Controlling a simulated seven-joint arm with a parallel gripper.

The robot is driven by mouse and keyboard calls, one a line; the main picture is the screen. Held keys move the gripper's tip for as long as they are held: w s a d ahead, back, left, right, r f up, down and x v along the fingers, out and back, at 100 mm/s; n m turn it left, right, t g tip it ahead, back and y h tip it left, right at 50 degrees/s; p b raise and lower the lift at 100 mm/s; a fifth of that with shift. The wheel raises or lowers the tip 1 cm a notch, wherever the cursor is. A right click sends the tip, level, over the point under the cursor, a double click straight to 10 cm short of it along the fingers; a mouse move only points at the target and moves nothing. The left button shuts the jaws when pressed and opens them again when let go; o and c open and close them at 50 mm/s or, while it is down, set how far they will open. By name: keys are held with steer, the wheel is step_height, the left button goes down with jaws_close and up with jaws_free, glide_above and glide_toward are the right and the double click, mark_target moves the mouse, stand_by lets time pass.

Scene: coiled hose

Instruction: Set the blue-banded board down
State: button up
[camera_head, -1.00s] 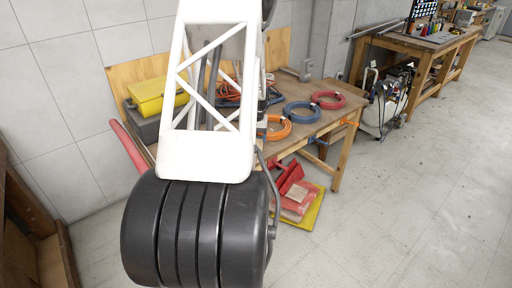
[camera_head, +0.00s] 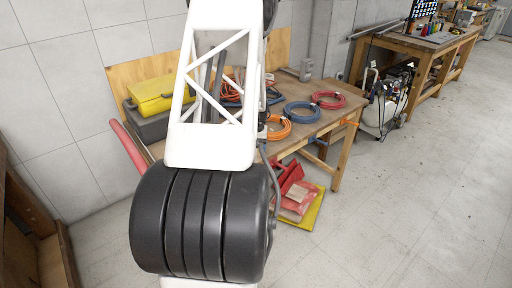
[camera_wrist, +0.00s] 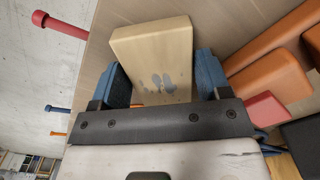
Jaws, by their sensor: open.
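In the wrist view a pale wooden board (camera_wrist: 152,48) with blue-grey patches on its face lies between the two blue fingers of my gripper (camera_wrist: 162,75). I cannot make out a clear blue band on it. The jaws are open, one finger on each side of the board; whether either finger touches it I cannot tell. Behind the board is a flat wooden surface (camera_wrist: 115,30). In the head view my own arm hides the gripper and the board.
The wooden table (camera_head: 340,112) bears orange (camera_head: 278,128), blue (camera_head: 302,112) and red (camera_head: 328,100) hose coils. A yellow box (camera_head: 160,92) stands at its left end. Red and yellow items (camera_head: 300,198) lie below. Orange blocks (camera_wrist: 268,75) are close right in the wrist view.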

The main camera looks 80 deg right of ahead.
steer(key=shift+c, duration=0.4)
steer(key=c, duration=0.6)
steer(key=shift+r, duration=0.1)
steer(key=shift+r, duration=0.7)
step_height(320, 180, up, 2)
steer(key=shift+r, duration=0.1)
steer(key=a, duration=1)
steer(key=a+r, duration=0.1)
steer(key=a, duration=0.5)
steer(key=shift+s+r, duration=0.1)
steer(key=shift+s, duration=0.3)
steer(key=shift+w, duration=0.1)
